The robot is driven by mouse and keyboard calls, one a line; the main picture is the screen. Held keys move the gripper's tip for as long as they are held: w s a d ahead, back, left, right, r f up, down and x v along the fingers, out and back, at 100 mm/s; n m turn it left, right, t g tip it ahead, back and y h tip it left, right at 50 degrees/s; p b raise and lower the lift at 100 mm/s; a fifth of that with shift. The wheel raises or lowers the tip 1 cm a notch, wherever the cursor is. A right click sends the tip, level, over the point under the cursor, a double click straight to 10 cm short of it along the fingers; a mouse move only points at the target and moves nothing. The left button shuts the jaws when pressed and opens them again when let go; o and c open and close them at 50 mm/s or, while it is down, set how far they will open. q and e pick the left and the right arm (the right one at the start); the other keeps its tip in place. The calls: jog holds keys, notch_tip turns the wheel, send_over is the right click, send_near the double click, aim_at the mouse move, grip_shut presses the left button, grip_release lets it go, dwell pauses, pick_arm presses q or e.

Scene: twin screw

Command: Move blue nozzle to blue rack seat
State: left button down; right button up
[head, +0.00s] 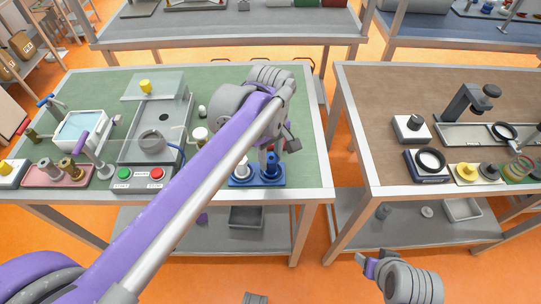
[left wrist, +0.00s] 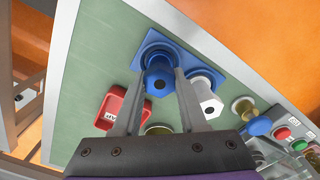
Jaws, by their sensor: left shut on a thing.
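The blue nozzle (left wrist: 160,79) is between the two fingers of my left gripper (left wrist: 158,98), which is shut on it. In the head view the blue nozzle (head: 271,163) stands upright at the right part of the blue rack (head: 241,183), below my left gripper (head: 271,148). In the left wrist view a dark round seat shows around the nozzle's far side on the blue rack (left wrist: 209,62); I cannot tell how deep the nozzle sits. A white nozzle (left wrist: 207,98) stands beside it on the same rack. My right gripper (head: 369,265) is low, off the tables, its fingers unclear.
A red labelled tray (left wrist: 121,107) lies close beside the left gripper. The green button (head: 123,173) and red button (head: 156,173) are to the left on the green table (head: 225,75). A brown table (head: 365,90) stands to the right across a gap.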

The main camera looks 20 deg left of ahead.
pick_arm(q)
grip_release()
dwell(0.5)
jog(key=shift+r+p, duration=2.45)
jog(key=shift+r, duration=1.1)
jog(key=shift+f, duration=0.1)
